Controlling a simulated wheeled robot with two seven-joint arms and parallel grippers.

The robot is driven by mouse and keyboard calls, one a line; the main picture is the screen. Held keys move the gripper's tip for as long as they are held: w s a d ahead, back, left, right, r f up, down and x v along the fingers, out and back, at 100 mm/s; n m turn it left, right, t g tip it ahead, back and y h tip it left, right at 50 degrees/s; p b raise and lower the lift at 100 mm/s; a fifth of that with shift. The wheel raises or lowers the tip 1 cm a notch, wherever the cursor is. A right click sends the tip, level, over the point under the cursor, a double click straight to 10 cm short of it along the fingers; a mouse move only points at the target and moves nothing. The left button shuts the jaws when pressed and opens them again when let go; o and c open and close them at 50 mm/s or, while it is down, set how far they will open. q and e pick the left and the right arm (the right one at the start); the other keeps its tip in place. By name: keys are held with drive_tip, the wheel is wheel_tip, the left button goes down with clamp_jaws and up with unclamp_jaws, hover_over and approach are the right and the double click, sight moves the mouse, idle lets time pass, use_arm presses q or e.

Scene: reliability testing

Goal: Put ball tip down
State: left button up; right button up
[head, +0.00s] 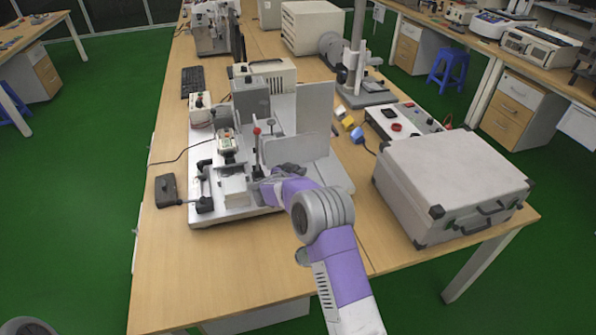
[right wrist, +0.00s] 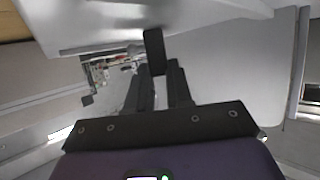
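The red ball tip (head: 256,131) sits on top of a thin upright lever on the grey test machine (head: 236,208) in the head view. My right gripper (head: 264,186) is low at the front of the machine, below the red ball and beside the upright grey plates. In the right wrist view the two dark fingers (right wrist: 161,82) lie close together, with a dark block (right wrist: 154,48) at their tips. I cannot tell whether they grip it. The red ball cannot be made out in the wrist view. My left gripper is not in view.
A grey case (head: 455,175) stands on the table (head: 190,290) to the right of my arm. A black control box (head: 166,190) lies left of the machine. A panel with a red button (head: 397,127) is behind the case. The table's front left is clear.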

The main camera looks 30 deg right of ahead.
drive_tip(key=o, duration=0.4)
drive_tip(key=shift+o, duration=0.2)
drive_tip(key=shift+r, duration=0.15)
drive_tip(key=p+v, duration=0.2)
drive_tip(key=v, duration=0.8)
drive_tip(key=shift+a+r+p, duration=0.2)
drive_tip(key=shift+r+p, duration=0.1)
drive_tip(key=shift+p, duration=0.05)
drive_tip(key=shift+v, duration=0.75)
drive_tip(key=shift+s+f, duration=0.1)
drive_tip(key=shift+f, duration=0.05)
